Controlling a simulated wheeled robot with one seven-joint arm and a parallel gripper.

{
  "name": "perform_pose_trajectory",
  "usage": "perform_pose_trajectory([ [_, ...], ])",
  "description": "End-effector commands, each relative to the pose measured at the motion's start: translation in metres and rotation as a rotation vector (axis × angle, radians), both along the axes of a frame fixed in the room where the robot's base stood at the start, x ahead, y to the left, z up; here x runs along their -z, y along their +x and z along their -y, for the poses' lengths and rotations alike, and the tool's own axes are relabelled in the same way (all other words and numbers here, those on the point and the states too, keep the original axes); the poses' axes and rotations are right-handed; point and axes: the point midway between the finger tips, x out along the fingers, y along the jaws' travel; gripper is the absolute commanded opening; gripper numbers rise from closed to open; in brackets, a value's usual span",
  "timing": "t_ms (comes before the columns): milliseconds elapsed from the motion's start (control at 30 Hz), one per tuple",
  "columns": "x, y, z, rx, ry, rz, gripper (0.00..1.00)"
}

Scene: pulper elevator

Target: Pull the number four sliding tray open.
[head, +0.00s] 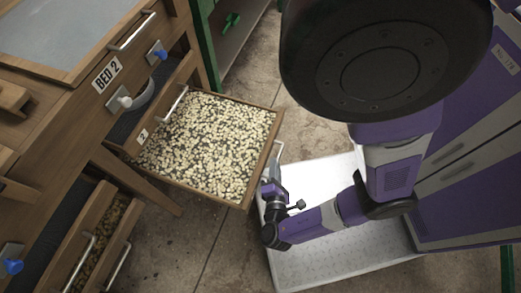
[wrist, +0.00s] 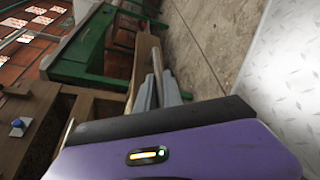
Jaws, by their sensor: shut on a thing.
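A wooden sliding tray (head: 262,134) full of pale beans stands pulled out from under the bed marked BED 2. A small number tag (head: 142,135) sits on the inner end beside it; its digit is too small to read surely. My gripper (head: 274,168) is at the tray's outer front, shut on its metal bar handle (head: 279,151). In the wrist view the grey fingers of my gripper (wrist: 160,92) close around the handle (wrist: 157,62), next to the tray's wooden front (wrist: 144,65). The fingertips are partly hidden in the head view.
Another tray (head: 88,222) with darker beans sits lower left, with metal handles. The bed frame has a blue-handled knob (head: 158,54) and a white one (head: 124,102). A green frame (head: 207,45) stands behind. Concrete floor (head: 200,250) is free in front of the tray.

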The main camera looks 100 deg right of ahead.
Motion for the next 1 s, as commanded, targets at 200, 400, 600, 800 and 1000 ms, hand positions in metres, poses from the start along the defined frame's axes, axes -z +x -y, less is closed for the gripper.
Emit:
perform_pose_trajectory([
  [200, 0.000, 0.000, -0.003, -0.004, 0.001, 0.002, 0.00],
  [400, 0.000, 0.000, -0.003, -0.004, 0.002, 0.002, 0.00],
  [600, 0.000, -0.001, -0.002, -0.002, 0.001, 0.002, 0.20],
  [800, 0.000, -0.001, -0.004, -0.002, 0.001, 0.002, 0.20],
  [1000, -0.006, 0.005, -0.028, -0.003, 0.003, 0.002, 0.20],
])
